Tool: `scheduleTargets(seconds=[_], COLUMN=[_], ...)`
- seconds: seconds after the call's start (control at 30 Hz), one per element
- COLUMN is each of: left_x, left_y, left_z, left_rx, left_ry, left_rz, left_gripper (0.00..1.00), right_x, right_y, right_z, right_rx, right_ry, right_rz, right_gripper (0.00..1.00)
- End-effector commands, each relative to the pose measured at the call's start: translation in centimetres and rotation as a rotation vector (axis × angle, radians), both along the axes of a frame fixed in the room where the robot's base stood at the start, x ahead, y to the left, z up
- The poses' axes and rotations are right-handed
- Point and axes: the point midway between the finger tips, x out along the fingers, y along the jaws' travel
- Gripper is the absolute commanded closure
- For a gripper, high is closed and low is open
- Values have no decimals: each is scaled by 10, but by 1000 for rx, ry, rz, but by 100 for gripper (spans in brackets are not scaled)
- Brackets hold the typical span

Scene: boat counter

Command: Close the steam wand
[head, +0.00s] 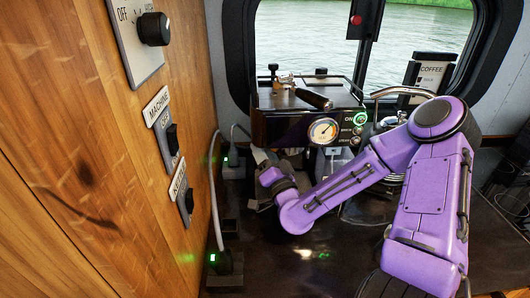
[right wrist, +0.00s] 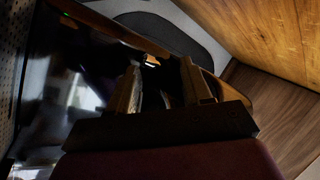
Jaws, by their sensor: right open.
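The espresso machine (head: 285,127) stands on the counter below the window, with a round gauge (head: 323,130) and a lit green button (head: 360,117) on its front. I cannot clearly pick out the steam wand; the lower front of the machine is partly hidden by my purple right arm. My right gripper (head: 264,160) is low at the machine's left front in the head view, mostly hidden there. In the right wrist view my right gripper (right wrist: 163,88) has its two fingers apart, with nothing clear between them. My left gripper is in no view.
A wooden wall (head: 80,150) with a black knob (head: 153,29) and switches (head: 172,138) runs close along the left. A cable (head: 214,185) with green-lit plugs hangs beside the machine. The dark counter (head: 270,262) is open in front.

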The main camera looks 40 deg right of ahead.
Motion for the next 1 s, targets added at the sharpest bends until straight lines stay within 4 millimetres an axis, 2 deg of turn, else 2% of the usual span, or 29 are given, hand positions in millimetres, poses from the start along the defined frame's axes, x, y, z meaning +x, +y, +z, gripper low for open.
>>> scheduleTargets(seconds=[0.03,0.17,0.2,1.0], left_x=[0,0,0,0], left_y=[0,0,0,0], left_z=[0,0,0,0], left_rx=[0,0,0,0], left_ry=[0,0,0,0], left_rz=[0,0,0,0], left_gripper=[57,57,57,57], right_x=[0,0,0,-1], right_y=[0,0,0,-1], right_z=[0,0,0,0], right_rx=[0,-1,-1,2], right_ry=[0,0,0,-1], right_rz=[0,0,-1,-4], right_gripper=[54,97,100,100])
